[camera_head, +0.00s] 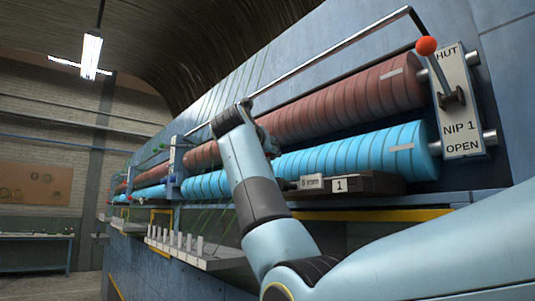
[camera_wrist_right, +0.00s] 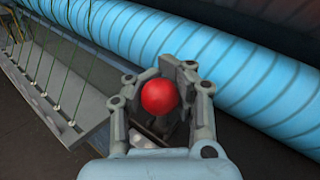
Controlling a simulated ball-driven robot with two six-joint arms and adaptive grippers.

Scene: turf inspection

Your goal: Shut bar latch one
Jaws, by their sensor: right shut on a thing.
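A red ball knob (camera_wrist_right: 160,97) sits between the fingers of my right gripper (camera_wrist_right: 160,84), which is shut on it in the right wrist view. The latch body below the knob is mostly hidden by the gripper. In the head view my right arm rises from the lower right and bends down at the wrist in front of the rollers; its fingers and the held knob are hidden there. A dark block with a plate marked 1 (camera_head: 340,186) and a 6 mm plate (camera_head: 311,182) stands just right of my forearm. My left gripper is not in view.
Blue rollers (camera_head: 345,153) lie below red-brown rollers (camera_head: 340,108). A long grey bar (camera_head: 335,52) runs above them. A NIP 1 plate (camera_head: 460,105) carries a red-knobbed lever (camera_head: 437,68), its knob up near the top. A pegged shelf (camera_head: 215,258) juts out at lower left.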

